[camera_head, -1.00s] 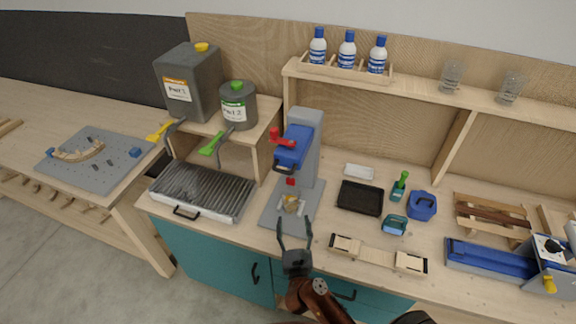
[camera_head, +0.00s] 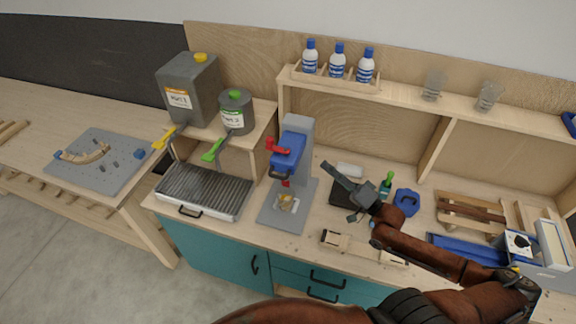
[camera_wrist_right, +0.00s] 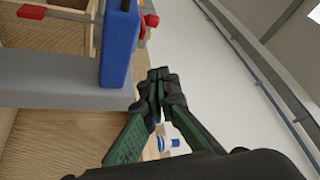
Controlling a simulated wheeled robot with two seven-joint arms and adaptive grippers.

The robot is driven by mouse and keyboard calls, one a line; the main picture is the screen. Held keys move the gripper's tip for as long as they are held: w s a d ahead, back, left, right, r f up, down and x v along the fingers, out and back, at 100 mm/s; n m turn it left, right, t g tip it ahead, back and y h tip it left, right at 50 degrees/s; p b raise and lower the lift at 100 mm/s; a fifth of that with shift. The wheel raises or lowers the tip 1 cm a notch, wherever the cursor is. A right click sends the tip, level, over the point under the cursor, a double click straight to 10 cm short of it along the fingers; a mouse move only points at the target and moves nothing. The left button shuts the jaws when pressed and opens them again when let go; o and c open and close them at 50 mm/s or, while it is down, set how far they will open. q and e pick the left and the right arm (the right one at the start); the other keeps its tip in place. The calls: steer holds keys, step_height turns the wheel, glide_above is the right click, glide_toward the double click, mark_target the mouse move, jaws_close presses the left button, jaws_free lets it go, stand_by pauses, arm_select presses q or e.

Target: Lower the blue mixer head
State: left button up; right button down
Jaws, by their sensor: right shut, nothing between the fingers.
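The blue mixer head (camera_head: 287,158) sits on the front of a grey column (camera_head: 302,145), above a grey base plate (camera_head: 270,212). A red lever (camera_head: 276,146) sticks out at its left side, and a small red part shows beneath it. In the right wrist view the blue head (camera_wrist_right: 120,45) stands upper left of the fingers. My right gripper (camera_head: 327,170) is shut and empty, pointing left toward the mixer from its right side, apart from the head as far as I can tell. Its fingertips meet in the wrist view (camera_wrist_right: 158,76). My left gripper is out of view.
A yellowish piece (camera_head: 286,202) lies on the mixer base. A ribbed grill-like box (camera_head: 205,190) stands left of the mixer. A shelf with several bottles (camera_head: 337,62) is behind.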

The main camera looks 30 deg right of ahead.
steer(key=a+r+n+g+y+p, duration=0.3)
steer(key=n+g, duration=0.6)
steer(key=n, duration=0.5)
step_height(320, 180, up, 2)
steer(key=shift+s+a+r+p, duration=0.15)
steer(key=shift+s+a+p, duration=0.1)
steer(key=shift+a+p, duration=0.65)
steer(key=shift+w, duration=0.1)
glide_above(287, 173)
steer(key=s+a, duration=0.1)
steer(key=s, duration=0.2)
step_height(287, 173, down, 2)
steer(key=f, duration=0.4)
steer(key=shift+a+f+p, duration=0.2)
steer(key=shift+a+p, duration=0.2)
